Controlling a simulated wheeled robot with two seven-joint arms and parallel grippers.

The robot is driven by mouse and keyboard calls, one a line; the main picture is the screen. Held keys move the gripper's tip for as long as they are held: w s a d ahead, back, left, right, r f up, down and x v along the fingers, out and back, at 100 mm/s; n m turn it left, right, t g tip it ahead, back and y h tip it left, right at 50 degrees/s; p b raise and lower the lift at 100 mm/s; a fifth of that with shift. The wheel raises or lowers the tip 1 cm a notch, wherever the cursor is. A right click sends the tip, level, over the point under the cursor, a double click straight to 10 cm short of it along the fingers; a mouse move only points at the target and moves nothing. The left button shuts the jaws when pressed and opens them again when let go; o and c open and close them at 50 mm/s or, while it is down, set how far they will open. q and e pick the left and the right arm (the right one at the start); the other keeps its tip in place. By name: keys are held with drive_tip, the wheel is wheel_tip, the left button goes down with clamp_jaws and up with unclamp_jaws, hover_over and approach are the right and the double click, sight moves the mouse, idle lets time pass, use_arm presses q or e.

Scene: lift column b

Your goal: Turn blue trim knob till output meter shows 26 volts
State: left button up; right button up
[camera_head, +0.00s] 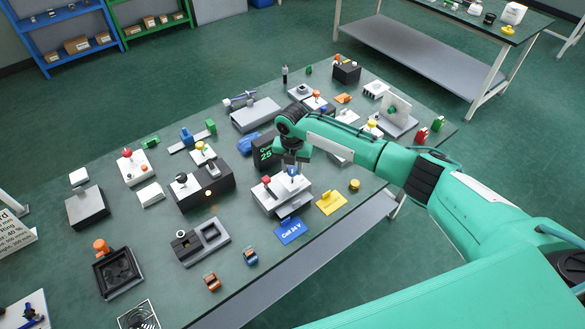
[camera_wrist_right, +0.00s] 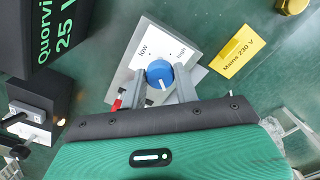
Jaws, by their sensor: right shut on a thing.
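The blue trim knob (camera_wrist_right: 159,74) sits on a white panel (camera_wrist_right: 140,46) with "low" printed at its left and "high" at its right. A small white mark shows on the knob. My right gripper (camera_wrist_right: 157,86) has its two fingers on either side of the knob, shut on it. In the head view the right gripper (camera_head: 291,166) reaches down over the knob (camera_head: 292,173). The black output meter (camera_wrist_right: 52,32) reads "25 V" in green; it also shows in the head view (camera_head: 264,155), partly hidden by my arm. My left gripper is not in view.
A red-topped part (camera_head: 266,181) stands beside the knob. A blue "Cell 24 V" card (camera_head: 290,232) and a yellow "Mains 230 V" card (camera_wrist_right: 234,51) lie close by. Several other devices crowd the table. A second bench (camera_head: 400,48) stands behind.

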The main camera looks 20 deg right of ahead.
sight(292, 169)
drive_tip(key=n+b, duration=0.1)
drive_tip(key=n, duration=0.4)
drive_tip(key=shift+w+r, duration=0.1)
drive_tip(key=shift+n, duration=0.3)
idle(0.4)
drive_tip(key=o, duration=1)
drive_tip(key=shift+c, duration=0.2)
wheel_tip(292, 169, up, 14)
drive_tip(key=b, duration=0.3)
